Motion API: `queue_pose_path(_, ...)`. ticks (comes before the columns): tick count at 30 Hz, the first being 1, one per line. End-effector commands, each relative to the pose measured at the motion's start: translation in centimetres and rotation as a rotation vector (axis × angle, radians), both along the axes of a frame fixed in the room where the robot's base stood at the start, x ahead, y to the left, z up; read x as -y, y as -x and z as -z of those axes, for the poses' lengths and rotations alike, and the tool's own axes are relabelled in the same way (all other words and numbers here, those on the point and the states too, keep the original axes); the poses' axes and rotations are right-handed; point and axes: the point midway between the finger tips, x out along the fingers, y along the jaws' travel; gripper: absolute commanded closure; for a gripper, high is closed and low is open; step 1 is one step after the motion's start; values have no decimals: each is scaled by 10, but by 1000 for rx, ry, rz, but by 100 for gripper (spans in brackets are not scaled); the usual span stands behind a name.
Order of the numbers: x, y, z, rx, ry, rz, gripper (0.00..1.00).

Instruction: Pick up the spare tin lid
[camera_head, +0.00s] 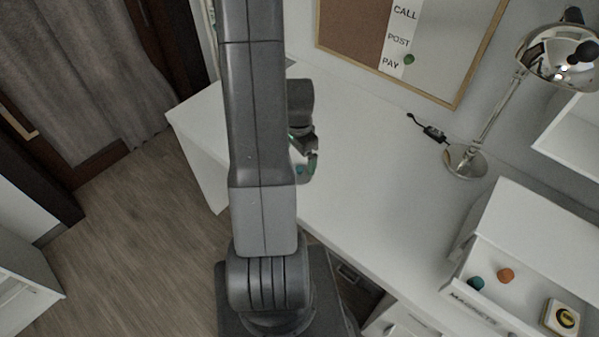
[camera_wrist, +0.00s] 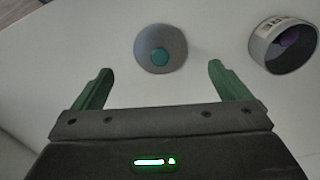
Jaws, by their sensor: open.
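A round grey lid (camera_wrist: 147,38) with a teal knob (camera_wrist: 160,57) lies on the white desk in the wrist view. It sits ahead of my gripper (camera_wrist: 157,83), roughly centred between the two green fingers and apart from them. The gripper is open with nothing between the fingers.
An open round tin (camera_wrist: 260,47) with a pale label and something purple inside stands right of the lid. Mid-desk is clear.

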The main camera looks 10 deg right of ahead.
Motion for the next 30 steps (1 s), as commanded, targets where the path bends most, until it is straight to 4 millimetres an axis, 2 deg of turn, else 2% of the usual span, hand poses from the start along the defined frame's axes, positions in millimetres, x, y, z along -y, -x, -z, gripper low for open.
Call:
queue_pose_path(8,0,0,15,0,0,0,4)
queue_pose_path(21,2,-1,59,0,-1,-1,4)
queue_pose_path(30,2,-1,63,1,0,-1,4)
